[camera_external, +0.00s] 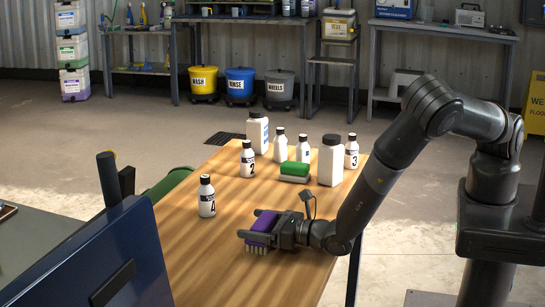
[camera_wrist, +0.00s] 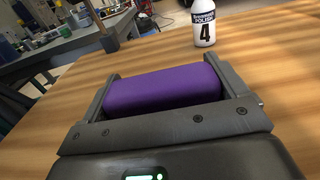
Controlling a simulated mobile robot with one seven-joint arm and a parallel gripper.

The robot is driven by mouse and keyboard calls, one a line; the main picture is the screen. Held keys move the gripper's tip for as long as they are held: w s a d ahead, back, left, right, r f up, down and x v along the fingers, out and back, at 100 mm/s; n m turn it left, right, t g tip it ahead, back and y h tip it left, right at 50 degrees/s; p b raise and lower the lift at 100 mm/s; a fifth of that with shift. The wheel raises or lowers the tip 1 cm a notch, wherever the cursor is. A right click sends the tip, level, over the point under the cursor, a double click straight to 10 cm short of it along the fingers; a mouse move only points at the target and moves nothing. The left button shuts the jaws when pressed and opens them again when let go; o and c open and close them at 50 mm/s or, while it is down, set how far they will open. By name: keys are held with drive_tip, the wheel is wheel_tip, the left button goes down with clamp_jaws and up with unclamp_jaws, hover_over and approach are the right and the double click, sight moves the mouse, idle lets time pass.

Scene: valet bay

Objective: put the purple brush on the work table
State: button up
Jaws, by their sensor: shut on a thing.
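The purple brush (camera_external: 263,222) is between the fingers of my gripper (camera_external: 250,223), over the near part of the wooden table (camera_external: 215,262). Its pale bristles point down at the tabletop; I cannot tell whether they touch it. In the wrist view, the purple brush body (camera_wrist: 163,88) fills the space between the two fingers of my gripper (camera_wrist: 163,72), which is shut on it. The wooden tabletop (camera_wrist: 270,62) spreads around it. The bristles are hidden in that view.
A white bottle marked 4 (camera_external: 207,198) stands left of and beyond the brush. Farther back are a green-topped block (camera_external: 295,171), a bottle marked 2 (camera_external: 247,160), a large white bottle (camera_external: 330,165) and several others. A dark blue panel (camera_external: 125,255) stands at the near left.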

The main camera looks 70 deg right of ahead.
sight(258, 218)
drive_tip(key=shift+r, duration=0.5)
wheel_tip(258, 218, up, 3)
drive_tip(key=shift+r, duration=0.1)
drive_tip(key=d+r+m+h, duration=0.1)
drive_tip(key=d+r, duration=0.2)
drive_tip(key=d, duration=0.6)
drive_tip(key=s+d+r+m+h, duration=0.1)
drive_tip(key=d+r, duration=0.3)
drive_tip(key=d, duration=0.6)
drive_tip(key=d+r+m+h, duration=0.1)
drive_tip(key=d+r+h, duration=0.2)
drive_tip(key=d, duration=0.7)
drive_tip(key=shift+s+r+g, duration=0.25)
drive_tip(key=shift+r+g, duration=0.15)
drive_tip(key=shift+r, duration=0.35)
